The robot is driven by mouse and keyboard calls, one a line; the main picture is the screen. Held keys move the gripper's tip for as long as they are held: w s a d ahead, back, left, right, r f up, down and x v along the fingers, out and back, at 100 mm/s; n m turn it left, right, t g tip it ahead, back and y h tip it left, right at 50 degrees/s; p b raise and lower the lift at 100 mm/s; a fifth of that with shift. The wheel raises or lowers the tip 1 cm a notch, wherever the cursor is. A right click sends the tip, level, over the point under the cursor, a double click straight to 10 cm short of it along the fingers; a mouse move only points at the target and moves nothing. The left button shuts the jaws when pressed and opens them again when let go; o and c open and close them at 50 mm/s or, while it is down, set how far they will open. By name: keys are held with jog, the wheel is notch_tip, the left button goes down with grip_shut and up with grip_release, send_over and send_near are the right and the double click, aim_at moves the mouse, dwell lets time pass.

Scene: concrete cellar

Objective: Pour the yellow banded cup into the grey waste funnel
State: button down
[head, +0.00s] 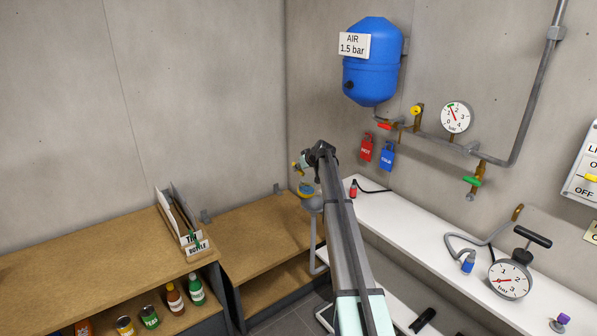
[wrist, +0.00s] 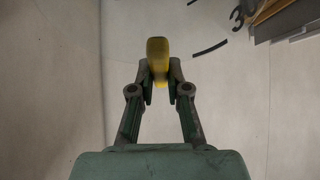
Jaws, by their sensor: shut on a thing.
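My gripper (wrist: 160,78) is shut on the yellow cup (wrist: 158,50), which stands out between and beyond the fingertips in the wrist view. In the head view my gripper (head: 306,163) is partly hidden by my own arm, near the corner of the room. Small yellow patches show beside and below it, too small to tell the cup's tilt. The grey waste funnel (head: 313,204) is just below my gripper, with a grey pipe running down from it. Its mouth and the cup's contents cannot be made out.
A wooden shelf bench (head: 90,262) on the left holds a sign rack (head: 180,222), with tins and bottles below. A white bench (head: 425,242) on the right carries a pressure gauge (head: 509,280) and hose. A blue air tank (head: 370,75) and pipes hang above.

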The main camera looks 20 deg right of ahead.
jog(key=shift+s+b, duration=0.1)
jog(key=shift+b, duration=0.6)
jog(key=shift+d+r+t+b, duration=0.15)
jog(key=shift+t+b, duration=0.35)
jog(key=shift+b, duration=0.55)
jog(key=shift+s+r+b, duration=0.15)
jog(key=shift+r+b, duration=0.25)
jog(key=shift+b, duration=0.25)
jog(key=shift+f+t+b, duration=0.1)
jog(key=shift+t+b, duration=0.2)
jog(key=shift+b, duration=0.25)
jog(key=shift+s+t+y+b, duration=0.15)
jog(key=shift+t+y+b, duration=0.15)
jog(key=shift+b, duration=0.55)
jog(key=shift+s+r+t+b, duration=0.1)
jog(key=shift+r+t+b, duration=0.2)
jog(key=shift+r+b, duration=0.35)
jog(key=shift+s+f+t+b, duration=0.2)
jog(key=shift+f+t+b, duration=0.1)
jog(key=shift+b, duration=1.05)
jog(key=shift+s+d+r+t+b, duration=0.25)
jog(key=shift+r+b, duration=0.2)
jog(key=shift+b, duration=0.8)
jog(key=shift+a+f+t+y+b, duration=0.1)
jog(key=shift+f+t+y+b, duration=0.15)
jog(key=shift+b, duration=0.55)
